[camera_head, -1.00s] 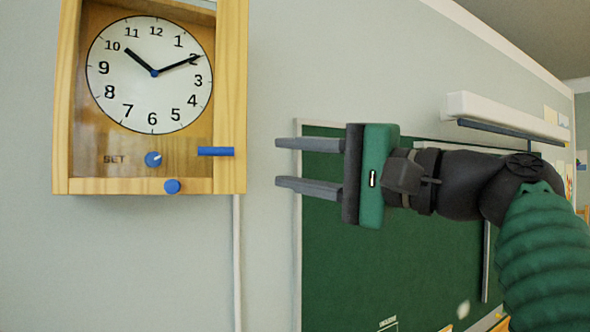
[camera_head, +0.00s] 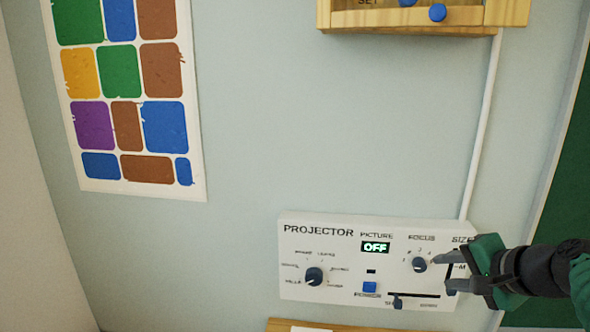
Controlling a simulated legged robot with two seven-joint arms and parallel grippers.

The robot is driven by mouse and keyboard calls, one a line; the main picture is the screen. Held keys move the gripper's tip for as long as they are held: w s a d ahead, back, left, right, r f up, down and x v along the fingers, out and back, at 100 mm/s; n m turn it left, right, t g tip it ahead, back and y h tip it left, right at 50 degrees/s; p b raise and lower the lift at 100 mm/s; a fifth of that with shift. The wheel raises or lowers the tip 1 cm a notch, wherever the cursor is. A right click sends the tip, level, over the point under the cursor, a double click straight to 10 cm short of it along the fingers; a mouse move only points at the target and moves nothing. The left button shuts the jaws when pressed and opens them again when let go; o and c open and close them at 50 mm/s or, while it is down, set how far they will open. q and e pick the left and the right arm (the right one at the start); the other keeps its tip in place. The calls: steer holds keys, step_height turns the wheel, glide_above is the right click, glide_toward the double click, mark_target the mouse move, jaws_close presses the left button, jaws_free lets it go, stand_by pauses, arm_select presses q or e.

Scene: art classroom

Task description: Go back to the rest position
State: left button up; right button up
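My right gripper (camera_head: 441,273) comes in from the lower right in the head view, fingers pointing left. Its two dark fingers are apart with nothing seen between them. It is in front of the right end of the white projector panel (camera_head: 330,258) and hides part of it. I cannot tell whether it touches the panel. My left gripper is not in view.
A colour poster (camera_head: 198,150) is at left. A green board (camera_head: 568,215) is at right.

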steer(key=s+a+f+n+g+b, duration=0.2)
steer(key=s+a+f+n, duration=0.15)
steer(key=f, duration=0.85)
steer(key=s+a+f+n+g+b, duration=0.2)
steer(key=a+f, duration=0.3)
steer(key=f, duration=0.7)
steer(key=s+a+f+n+g, duration=0.1)
steer(key=s+a+f+n, duration=0.1)
steer(key=f, duration=0.3)
steer(key=s+a+f+n+g+h+b, duration=0.1)
steer(key=s+a+f+n, duration=0.1)
steer(key=s+f, duration=0.3)
steer(key=s+a+f+n+g+b, duration=0.1)
steer(key=s+a+f+n, duration=0.1)
steer(key=s+f+n, duration=0.2)
step_height(320, 180, down, 2)
steer(key=shift+s+a+f+g, duration=0.1)
steer(key=shift+s+a+g, duration=0.1)
steer(key=shift+a+g, duration=0.1)
steer(key=shift+d, duration=0.1)
